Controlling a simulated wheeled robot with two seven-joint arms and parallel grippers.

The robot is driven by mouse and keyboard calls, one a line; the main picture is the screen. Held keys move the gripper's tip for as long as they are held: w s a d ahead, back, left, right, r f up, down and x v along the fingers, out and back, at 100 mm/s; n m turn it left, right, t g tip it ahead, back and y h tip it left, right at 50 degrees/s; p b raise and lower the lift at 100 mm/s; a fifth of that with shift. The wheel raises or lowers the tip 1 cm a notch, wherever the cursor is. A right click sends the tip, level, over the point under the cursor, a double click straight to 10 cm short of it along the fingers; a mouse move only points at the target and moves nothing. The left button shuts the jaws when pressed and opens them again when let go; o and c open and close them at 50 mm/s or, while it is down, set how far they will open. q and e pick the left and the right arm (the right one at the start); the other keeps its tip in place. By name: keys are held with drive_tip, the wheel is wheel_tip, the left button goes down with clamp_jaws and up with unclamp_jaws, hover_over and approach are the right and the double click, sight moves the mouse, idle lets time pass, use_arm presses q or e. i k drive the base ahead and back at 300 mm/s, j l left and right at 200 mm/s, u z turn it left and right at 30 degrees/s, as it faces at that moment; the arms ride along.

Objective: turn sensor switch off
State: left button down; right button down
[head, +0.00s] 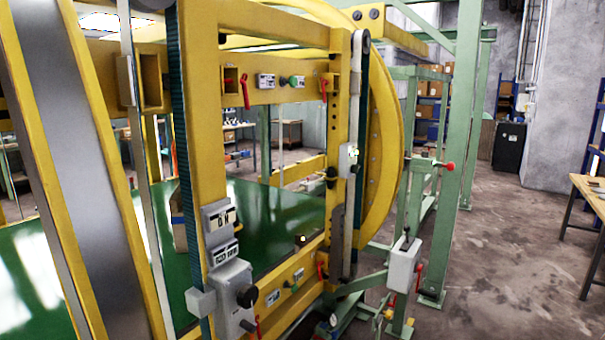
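A grey control box (236,290) with a round black knob (247,296) on its right side is mounted low on the yellow post of the ring machine. Above it is a grey unit with two small label plates, an upper plate (222,220) and a lower plate (226,253). The lettering is too small to read surely. A light grey box with a black lever (403,265) stands on the green frame to the right. I cannot tell which of these is the sensor switch, nor its setting. Neither of my grippers shows in the head view.
The yellow ring frame (385,120) fills the left and middle, with a green belt (250,215) inside. Red handles, such as one on the upper beam (245,91), stick out. Green posts (460,150) stand to the right. Concrete floor (500,275) is open at right, before a workbench (590,195).

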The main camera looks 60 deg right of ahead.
sight(354, 169)
drive_tip(key=k+l+z, duration=0.2)
drive_tip(key=z, duration=0.15)
drive_tip(key=k+l+z, duration=0.3)
drive_tip(key=j+z, duration=0.1)
drive_tip(key=z, duration=1.25)
drive_tip(key=i+l, duration=0.55)
drive_tip(key=i, duration=0.35)
drive_tip(key=i+l+u, duration=0.1)
drive_tip(key=i, duration=0.35)
drive_tip(key=i+l, duration=0.25)
drive_tip(key=i, duration=0.25)
